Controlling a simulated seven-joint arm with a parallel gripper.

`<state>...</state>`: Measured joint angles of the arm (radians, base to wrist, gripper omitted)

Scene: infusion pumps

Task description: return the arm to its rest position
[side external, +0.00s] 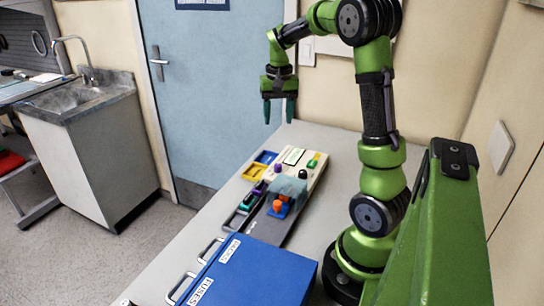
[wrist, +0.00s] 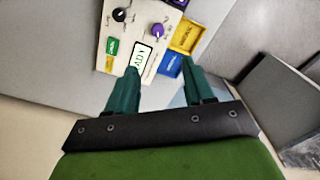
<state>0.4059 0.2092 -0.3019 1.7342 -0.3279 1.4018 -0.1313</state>
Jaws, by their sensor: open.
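My gripper (side external: 279,109) hangs in the air above the far end of the table, fingers pointing down. In the wrist view my gripper (wrist: 161,88) shows two dark green fingers spread apart with nothing between them. Below it is a cream pump panel (side external: 310,160) with a small display (wrist: 143,57), a black knob (wrist: 121,14), a purple knob (wrist: 158,30) and a green part (wrist: 112,48). My gripper is clear of the panel and touches nothing.
A blue case (side external: 250,272) labelled FUSES lies at the table's near end. A yellow tray (side external: 250,172) and a blue tray (side external: 266,157) sit beside the panel. An orange part (side external: 280,207) stands on a dark base. A blue door (side external: 222,80) is behind.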

